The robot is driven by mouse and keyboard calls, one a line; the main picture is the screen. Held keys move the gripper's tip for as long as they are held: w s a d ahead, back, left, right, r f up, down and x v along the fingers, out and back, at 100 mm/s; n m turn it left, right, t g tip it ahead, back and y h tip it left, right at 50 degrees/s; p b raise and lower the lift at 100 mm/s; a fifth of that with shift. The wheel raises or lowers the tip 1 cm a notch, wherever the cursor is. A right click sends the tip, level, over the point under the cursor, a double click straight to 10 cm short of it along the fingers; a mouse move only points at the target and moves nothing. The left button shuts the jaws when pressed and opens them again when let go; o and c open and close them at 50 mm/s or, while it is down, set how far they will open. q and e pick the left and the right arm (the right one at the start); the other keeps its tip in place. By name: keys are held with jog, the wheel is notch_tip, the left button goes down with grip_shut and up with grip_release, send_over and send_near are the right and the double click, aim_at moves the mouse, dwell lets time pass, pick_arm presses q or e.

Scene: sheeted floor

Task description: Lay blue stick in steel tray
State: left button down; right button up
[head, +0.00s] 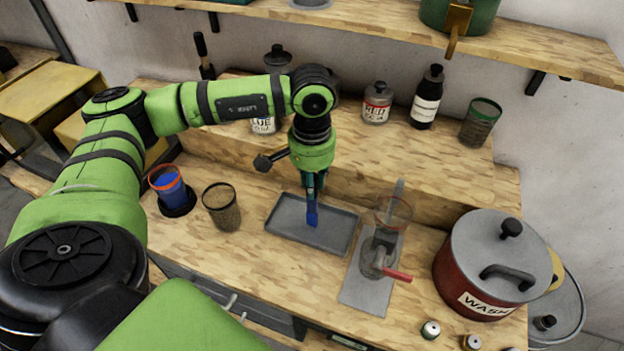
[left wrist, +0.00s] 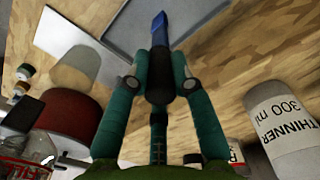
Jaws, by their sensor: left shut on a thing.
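My left gripper (head: 314,184) is shut on the blue stick (head: 312,215) and points down over the steel tray (head: 288,222). The stick hangs roughly upright, its blue end below the fingertips and over the middle of the tray. I cannot tell whether its tip touches the tray floor. The left wrist view also shows the gripper (left wrist: 160,82) with the blue stick (left wrist: 159,30) between its teal fingers, and the grey tray (left wrist: 112,25) beyond. My right gripper is not in view.
Left of the tray stand a dark cup (head: 221,207) and a red-rimmed cup with blue contents (head: 169,187). Right of it are a grey stand with a red handle (head: 375,258) and a red WASH pot (head: 474,265). Bottles, including a black one (head: 426,98), stand on the raised step behind.

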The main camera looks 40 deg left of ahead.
pick_arm(q)
jog(key=c, duration=1.1)
grip_release()
jog(key=shift+r+p, duration=0.2)
jog(key=shift+p, duration=0.1)
jog(key=shift+r, duration=0.15)
notch_tip(320, 180, up, 11)
jog(key=b, duration=0.4)
jog(key=shift+d, duration=0.1)
jog(key=shift+r+b, duration=0.3)
